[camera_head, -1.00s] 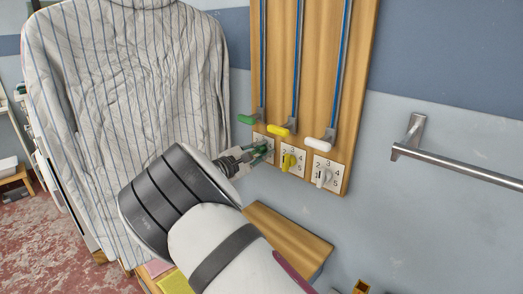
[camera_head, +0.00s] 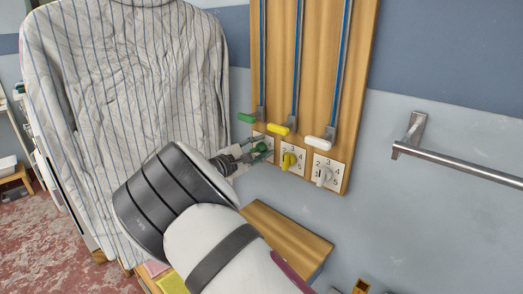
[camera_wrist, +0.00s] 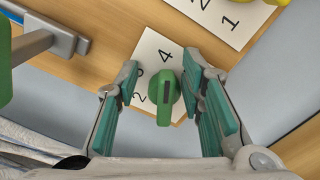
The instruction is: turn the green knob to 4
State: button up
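The green knob (camera_head: 262,147) sits on the leftmost number card of the wooden board. In the wrist view the green knob (camera_wrist: 164,98) stands out from its white card (camera_wrist: 153,44), on which 2, 3 and 4 show. A dark line runs along the knob's face; I cannot tell exactly which number it points at. My gripper (camera_wrist: 163,80) is open, with one green-padded finger on each side of the knob and a visible gap on both sides. In the head view my gripper (camera_head: 257,152) partly hides the knob and its card.
A yellow knob (camera_head: 288,161) and a white knob (camera_head: 322,176) are to the right on their own cards. Green (camera_head: 246,118), yellow (camera_head: 279,129) and white (camera_head: 318,143) lever handles stick out above. A striped garment (camera_head: 120,100) hangs at left. A metal rail (camera_head: 455,165) is at right.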

jog(key=shift+d+f, duration=0.1)
jog(key=shift+f, duration=0.05)
dwell(0.4)
jog(key=v, duration=1.2)
